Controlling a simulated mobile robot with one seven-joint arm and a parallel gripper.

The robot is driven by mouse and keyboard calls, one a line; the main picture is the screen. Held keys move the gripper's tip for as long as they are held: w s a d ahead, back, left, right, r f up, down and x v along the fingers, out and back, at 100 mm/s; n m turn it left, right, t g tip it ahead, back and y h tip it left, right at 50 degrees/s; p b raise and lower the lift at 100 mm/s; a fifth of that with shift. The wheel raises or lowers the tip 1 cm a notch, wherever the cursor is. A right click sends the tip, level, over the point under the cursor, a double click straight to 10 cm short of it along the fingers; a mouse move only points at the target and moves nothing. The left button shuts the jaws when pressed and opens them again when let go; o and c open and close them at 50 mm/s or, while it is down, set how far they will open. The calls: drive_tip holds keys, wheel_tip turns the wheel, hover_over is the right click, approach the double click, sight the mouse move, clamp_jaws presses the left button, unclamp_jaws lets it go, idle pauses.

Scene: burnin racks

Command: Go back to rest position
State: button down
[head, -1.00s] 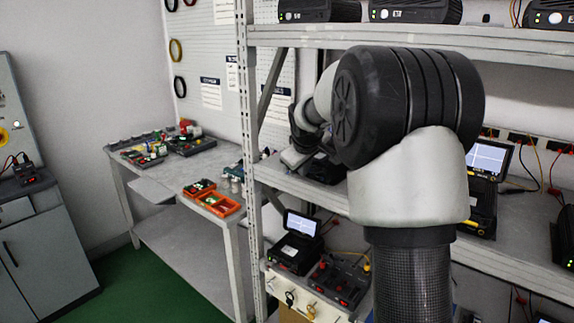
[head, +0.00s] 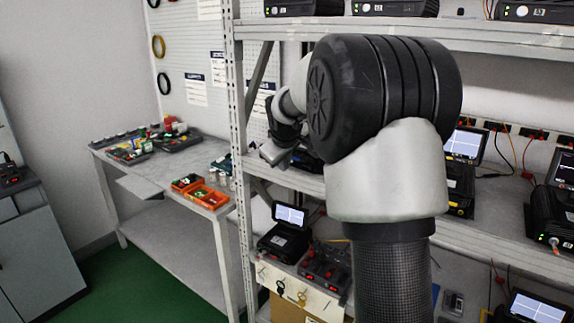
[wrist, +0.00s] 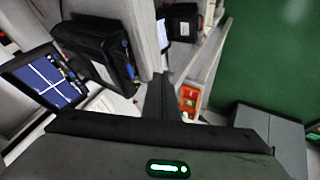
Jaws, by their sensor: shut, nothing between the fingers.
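My gripper (head: 272,154) is small and partly hidden behind my own arm in the head view. It is at the left end of the rack's middle shelf, close to the upright post. In the wrist view my gripper (wrist: 160,100) shows as a dark finger shape above its body with a green light. The fingers are together and hold nothing. A black device (wrist: 95,50) and a screen with a white cross on blue (wrist: 47,82) are at its left in that view.
The metal rack (head: 236,130) carries black units on several shelves. A workbench (head: 150,178) at left holds parts trays and orange bins (head: 203,196). A grey cabinet (head: 40,250) stands at far left. Green floor (head: 140,285) is clear between cabinet and bench.

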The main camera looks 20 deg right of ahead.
drive_tip(key=s+a+r+m+p, duration=0.15)
drive_tip(key=s+r, duration=0.25)
drive_tip(key=s, duration=0.4)
drive_tip(key=s+a+r+y+p, duration=0.1)
drive_tip(key=s+a+r+p, duration=0.2)
drive_tip(key=s, duration=0.4)
drive_tip(key=s+a+r+m, duration=0.1)
drive_tip(key=s+a+r, duration=0.2)
drive_tip(key=s+r, duration=0.4)
drive_tip(key=s+a+f+m+g+p, duration=0.1)
drive_tip(key=s+f, duration=0.1)
drive_tip(key=s, duration=0.6)
drive_tip(key=s+a+f+m+g+y+p, duration=0.1)
drive_tip(key=s+a+f+m+p, duration=0.1)
drive_tip(key=s, duration=0.7)
drive_tip(key=shift+s+a+f, duration=0.3)
drive_tip(key=shift+f, duration=0.3)
drive_tip(key=c, duration=2.5)
unclamp_jaws()
